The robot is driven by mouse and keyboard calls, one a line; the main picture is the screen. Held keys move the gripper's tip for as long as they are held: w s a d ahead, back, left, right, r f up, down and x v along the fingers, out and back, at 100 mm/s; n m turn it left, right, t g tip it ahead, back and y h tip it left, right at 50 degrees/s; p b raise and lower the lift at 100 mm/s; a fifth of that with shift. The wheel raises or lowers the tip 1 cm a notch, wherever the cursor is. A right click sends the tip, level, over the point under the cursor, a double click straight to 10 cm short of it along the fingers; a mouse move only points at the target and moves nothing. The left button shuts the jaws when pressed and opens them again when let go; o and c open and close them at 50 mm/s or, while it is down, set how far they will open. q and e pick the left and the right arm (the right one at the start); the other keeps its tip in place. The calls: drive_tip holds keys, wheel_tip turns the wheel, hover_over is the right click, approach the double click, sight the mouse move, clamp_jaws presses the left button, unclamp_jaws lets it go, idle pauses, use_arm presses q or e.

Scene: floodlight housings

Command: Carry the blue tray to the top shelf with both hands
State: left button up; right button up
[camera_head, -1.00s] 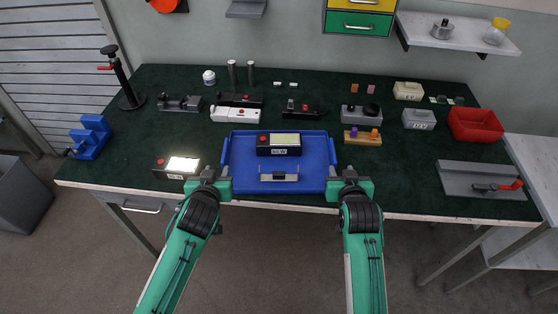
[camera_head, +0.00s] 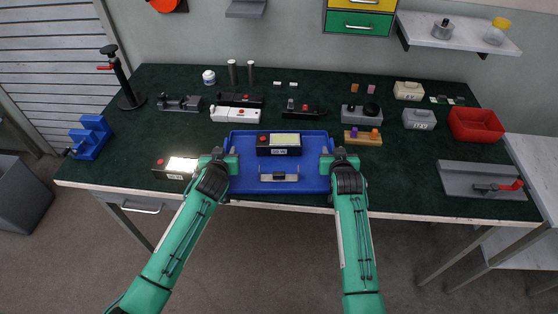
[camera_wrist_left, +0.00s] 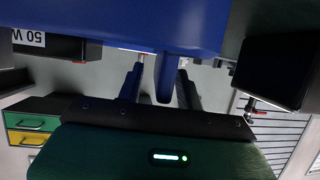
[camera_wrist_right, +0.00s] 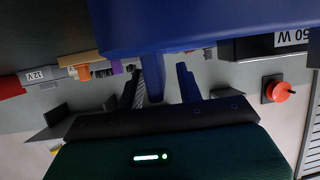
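The blue tray (camera_head: 308,187) lies flat on the dark green bench top, near its front edge. It carries a black lamp housing (camera_head: 279,151) with a pale lit panel and a grey metal bracket (camera_head: 266,178). My left gripper (camera_head: 230,161) is at the tray's left side and my right gripper (camera_head: 327,161) at its right side. In each wrist view a blue tab of the tray stands between the spread fingers, with gaps showing, in the left (camera_wrist_left: 165,85) and the right (camera_wrist_right: 152,78). Which shelf is the top one is unclear.
A pale wall shelf (camera_head: 460,38) holds a metal part and a yellow-capped jar; a small grey shelf (camera_head: 246,10) is at top centre. A lit floodlight (camera_head: 176,167) sits left of the tray, an orange-pegged block (camera_head: 362,138) to its right. Several housings stand behind it.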

use_arm(q)
drive_tip(key=shift+w+f, duration=0.15)
drive_tip(key=shift+w, duration=0.3)
use_arm(e)
drive_tip(key=shift+w+f, duration=0.15)
drive_tip(key=shift+w, duration=0.3)
use_arm(q)
clamp_jaws()
use_arm(e)
clamp_jaws()
